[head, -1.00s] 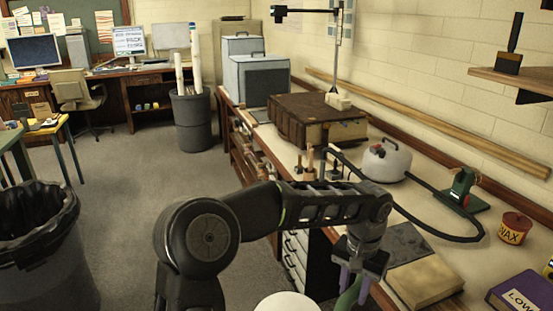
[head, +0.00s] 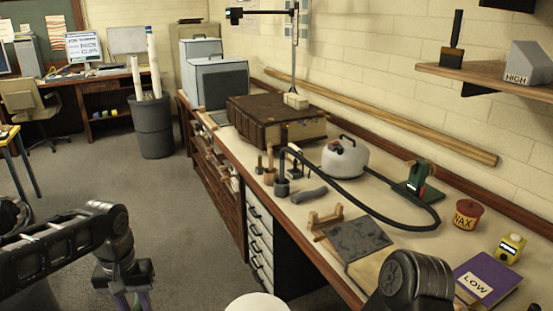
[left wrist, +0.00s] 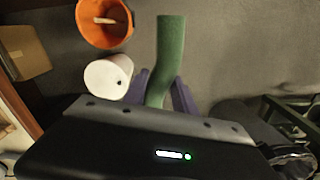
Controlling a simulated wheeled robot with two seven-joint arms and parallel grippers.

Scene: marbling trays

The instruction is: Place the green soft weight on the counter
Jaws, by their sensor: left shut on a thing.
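The green soft weight (left wrist: 171,45) is a long green roll in the left wrist view. My left gripper (left wrist: 160,90) is shut on its near end, with a purple finger on each side, and the roll reaches away over grey floor. In the head view my left gripper (head: 132,301) is at the bottom left, over the floor and well left of the counter (head: 385,192). The weight is mostly cut off there. The dark arm part at the bottom right of the head view is mine; my right gripper is out of view.
The counter holds a brown book press (head: 275,120), a white canister (head: 345,158) with a black hose, a dark slab (head: 357,243), a wax tin (head: 467,214) and a purple LOW box (head: 487,275). In the left wrist view an orange bucket (left wrist: 122,35) and white cylinder (left wrist: 105,78) stand left of the weight.

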